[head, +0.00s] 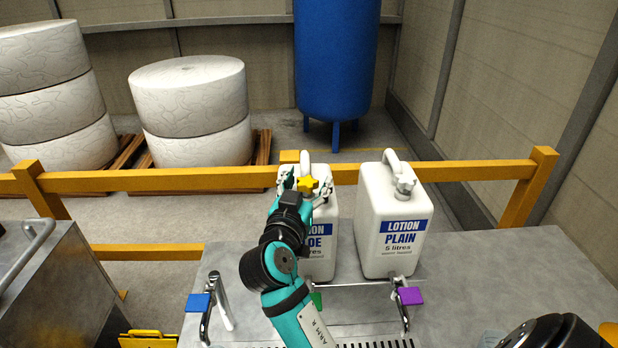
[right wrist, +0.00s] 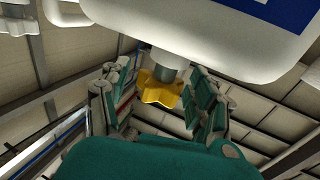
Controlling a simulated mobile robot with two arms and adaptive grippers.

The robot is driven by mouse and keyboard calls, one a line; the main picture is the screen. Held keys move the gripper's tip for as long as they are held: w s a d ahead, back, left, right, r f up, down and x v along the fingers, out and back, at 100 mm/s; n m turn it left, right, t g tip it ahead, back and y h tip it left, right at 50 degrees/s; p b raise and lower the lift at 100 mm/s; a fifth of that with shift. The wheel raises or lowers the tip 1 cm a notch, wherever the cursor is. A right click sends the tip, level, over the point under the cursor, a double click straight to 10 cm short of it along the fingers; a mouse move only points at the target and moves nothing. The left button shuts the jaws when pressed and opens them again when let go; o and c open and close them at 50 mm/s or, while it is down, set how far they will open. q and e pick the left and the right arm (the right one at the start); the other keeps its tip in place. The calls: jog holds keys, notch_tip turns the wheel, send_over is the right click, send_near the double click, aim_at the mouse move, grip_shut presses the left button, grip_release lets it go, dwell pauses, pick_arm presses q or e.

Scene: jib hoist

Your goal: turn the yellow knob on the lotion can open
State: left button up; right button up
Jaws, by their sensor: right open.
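The lotion can (head: 320,262) with the yellow knob stands upright on the grey bench, its label partly hidden by my right arm; "OE" shows. The yellow star-shaped knob (head: 307,184) sits at its top front. My right gripper (head: 306,188) is open, with one finger on each side of the knob. In the right wrist view the knob (right wrist: 160,90) lies between the spread fingers (right wrist: 160,102), with gaps visible on both sides. The can's white body (right wrist: 215,38) fills the top of that view. My left gripper is not in view.
A second can, LOTION PLAIN (head: 392,225), with a grey knob (head: 404,187), stands close on the right. Taps with a blue tag (head: 198,302) and a purple tag (head: 411,296) are at the bench front. A yellow rail (head: 450,174) runs behind.

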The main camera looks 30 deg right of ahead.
jog(key=shift+a, duration=0.1)
jog(key=shift+c, duration=0.3)
jog(key=c, duration=1.1)
jog(key=shift+c, duration=0.2)
jog(key=shift+n+t+y, duration=0.3)
jog(key=shift+w+f+n+t+y, duration=0.1)
jog(key=shift+n+t+y, duration=0.5)
jog(key=shift+t+y, duration=0.1)
jog(key=shift+c, duration=0.3)
jog(key=shift+f, duration=0.2)
jog(key=o, duration=1.3)
jog(key=shift+r, duration=0.3)
jog(key=shift+c, duration=0.2)
